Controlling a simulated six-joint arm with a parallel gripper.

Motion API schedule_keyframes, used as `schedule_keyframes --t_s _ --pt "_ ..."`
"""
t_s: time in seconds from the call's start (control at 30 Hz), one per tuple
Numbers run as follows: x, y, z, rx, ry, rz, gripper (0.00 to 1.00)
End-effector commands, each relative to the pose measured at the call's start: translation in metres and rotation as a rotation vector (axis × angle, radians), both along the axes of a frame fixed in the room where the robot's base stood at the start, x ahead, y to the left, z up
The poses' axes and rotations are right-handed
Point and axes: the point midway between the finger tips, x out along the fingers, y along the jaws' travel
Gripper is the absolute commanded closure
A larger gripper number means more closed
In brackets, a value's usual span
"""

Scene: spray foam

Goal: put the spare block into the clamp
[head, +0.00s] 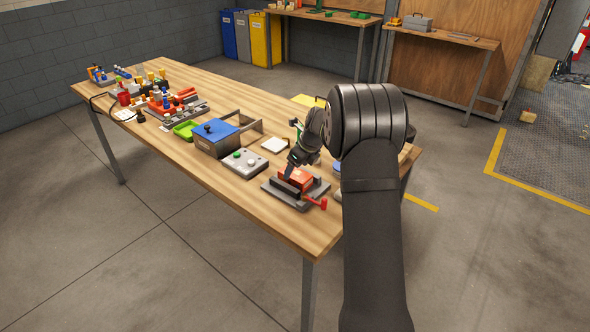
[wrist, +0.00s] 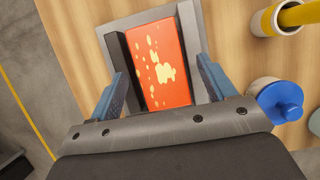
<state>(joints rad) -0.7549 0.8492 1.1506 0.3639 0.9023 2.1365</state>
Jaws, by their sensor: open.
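The orange-red block (head: 297,177) lies in the clamp (head: 270,188) near the front edge of the bench. In the wrist view the block (wrist: 160,65) has pale yellow foam patches on its top. It sits between the clamp's dark jaw on the left and grey jaw on the right; I cannot tell whether both touch it. The clamp's red handle (head: 320,203) sticks out at the right. My gripper (head: 298,166) is open above the clamp. In the wrist view its blue fingers (wrist: 166,80) stand apart on either side of the block.
A grey box with two knobs (head: 243,163) and a blue-lidded box (head: 215,138) stand left of the clamp. A blue-capped container (wrist: 282,100) and a yellow-and-white cylinder (wrist: 287,17) are close on the right in the wrist view. The bench's front strip is clear.

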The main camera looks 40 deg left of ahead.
Motion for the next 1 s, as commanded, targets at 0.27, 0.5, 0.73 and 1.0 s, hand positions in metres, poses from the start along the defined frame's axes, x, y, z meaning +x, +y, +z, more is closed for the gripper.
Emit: schedule_keyframes --t_s 0.27,0.5,0.73,1.0 --pt "0.000 -0.023 0.064 0.006 -0.006 0.001 0.24" --pt "0.000 -0.036 0.094 0.006 -0.005 0.002 0.24" --pt "0.000 -0.038 0.100 0.005 -0.004 0.003 0.24" --pt "0.000 -0.037 0.097 0.005 -0.003 0.003 0.24"
